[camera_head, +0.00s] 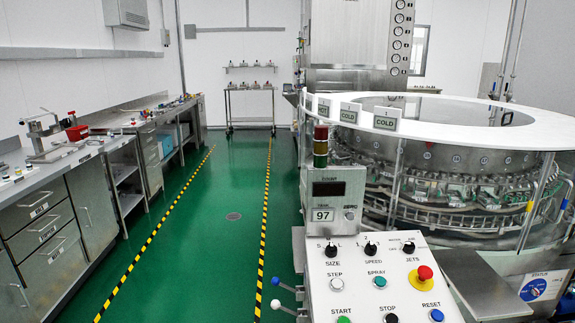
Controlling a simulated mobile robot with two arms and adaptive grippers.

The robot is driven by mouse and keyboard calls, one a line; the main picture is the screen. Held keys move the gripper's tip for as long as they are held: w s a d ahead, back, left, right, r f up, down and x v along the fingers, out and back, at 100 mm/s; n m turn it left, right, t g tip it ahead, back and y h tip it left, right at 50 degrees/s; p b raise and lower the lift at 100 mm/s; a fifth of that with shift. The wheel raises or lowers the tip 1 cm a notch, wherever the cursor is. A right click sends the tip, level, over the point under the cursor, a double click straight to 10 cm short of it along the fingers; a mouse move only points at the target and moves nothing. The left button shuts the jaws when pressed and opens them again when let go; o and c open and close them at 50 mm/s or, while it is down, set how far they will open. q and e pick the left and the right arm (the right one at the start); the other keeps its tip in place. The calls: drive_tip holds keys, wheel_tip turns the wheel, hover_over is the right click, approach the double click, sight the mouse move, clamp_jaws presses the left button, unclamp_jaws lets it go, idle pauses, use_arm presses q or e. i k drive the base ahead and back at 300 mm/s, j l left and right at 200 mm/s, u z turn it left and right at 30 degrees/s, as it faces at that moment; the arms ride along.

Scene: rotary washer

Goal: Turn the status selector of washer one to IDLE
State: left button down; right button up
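A white status plate (543,286) with the word STATUS at its top is at the lower right, low on the washer (450,160). A round blue dial, the status selector (533,290), sits on this plate. The dial's small lettering is too small to read, so I cannot tell its setting. Neither of my grippers shows in the head view.
A control panel (375,275) with knobs, buttons and a red emergency stop (425,272) stands left of the plate. A metal tray (482,285) juts out between them. A clear green aisle (225,230) runs between striped lines, with workbenches (45,190) along the left.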

sight(534, 292)
drive_tip(key=z, duration=1.6)
